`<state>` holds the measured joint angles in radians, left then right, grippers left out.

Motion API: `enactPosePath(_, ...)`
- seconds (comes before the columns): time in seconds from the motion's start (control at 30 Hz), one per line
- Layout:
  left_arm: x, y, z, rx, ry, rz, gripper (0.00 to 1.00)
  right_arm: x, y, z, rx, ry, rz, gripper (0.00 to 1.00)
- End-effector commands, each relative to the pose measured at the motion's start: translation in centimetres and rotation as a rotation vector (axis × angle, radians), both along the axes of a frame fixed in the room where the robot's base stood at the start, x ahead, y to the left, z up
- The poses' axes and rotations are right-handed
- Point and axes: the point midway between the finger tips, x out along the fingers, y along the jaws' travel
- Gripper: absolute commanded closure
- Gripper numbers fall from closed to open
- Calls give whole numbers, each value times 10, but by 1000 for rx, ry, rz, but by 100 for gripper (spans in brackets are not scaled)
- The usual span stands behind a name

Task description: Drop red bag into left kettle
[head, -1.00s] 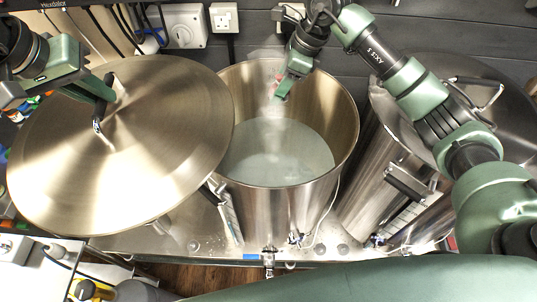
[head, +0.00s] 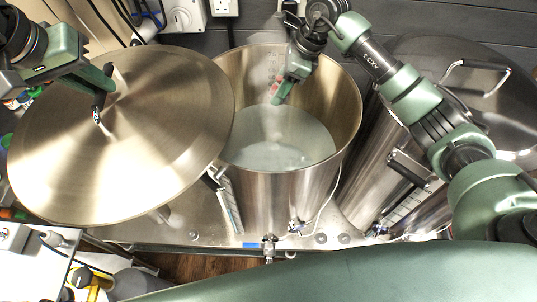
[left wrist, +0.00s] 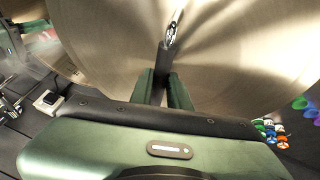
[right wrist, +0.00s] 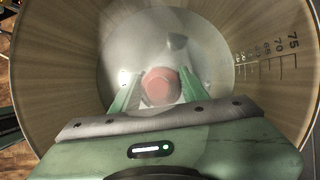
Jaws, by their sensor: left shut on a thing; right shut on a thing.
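The left kettle (head: 275,200) is an open steel pot with cloudy pale liquid in it. My right gripper (head: 279,98) reaches down inside its rim, above the liquid. In the right wrist view, the right gripper (right wrist: 160,92) is shut on the round red bag (right wrist: 160,86), with the kettle's inside wall (right wrist: 270,75) around it. The bag is mostly hidden in the head view. My left gripper (head: 100,104) is shut on the handle of a large steel lid (head: 150,155), held left of the kettle. The left gripper (left wrist: 165,82) and handle also show in the left wrist view.
A second kettle (head: 372,170) with its lid (head: 445,70) on stands at the right, partly behind my right arm. Sockets (head: 223,7) and cables are on the back wall. Several coloured small things (left wrist: 272,132) lie beyond the held lid.

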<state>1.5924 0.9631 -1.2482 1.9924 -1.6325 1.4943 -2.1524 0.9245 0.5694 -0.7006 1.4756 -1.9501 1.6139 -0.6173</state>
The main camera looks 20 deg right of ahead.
Motion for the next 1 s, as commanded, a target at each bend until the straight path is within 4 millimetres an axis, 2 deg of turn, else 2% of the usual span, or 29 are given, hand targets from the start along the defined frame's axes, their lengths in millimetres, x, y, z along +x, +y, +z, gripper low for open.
enactPosePath(0.07, 1, 0, 3, -3, -7, 0, 100, 0, 0, 1, 0, 0, 0, 96)
enactPosePath(0.1, 1, 0, 3, -3, -7, 0, 100, 0, 0, 1, 1, 0, 0, 53)
enactPosePath(0.2, 1, 0, 3, -3, -7, 0, 100, 0, 0, 1, 0, 0, 0, 31)
enactPosePath(0.63, 1, 0, 0, -3, -7, 0, 100, 0, -2, 6, 0, -2, 1, 31)
enactPosePath(0.77, 1, 0, -7, -3, -7, 0, 100, -2, -9, 20, 0, -4, -1, 31)
enactPosePath(1.0, 1, 0, -23, -3, -7, 0, 100, -7, -25, 63, -2, -5, -1, 31)
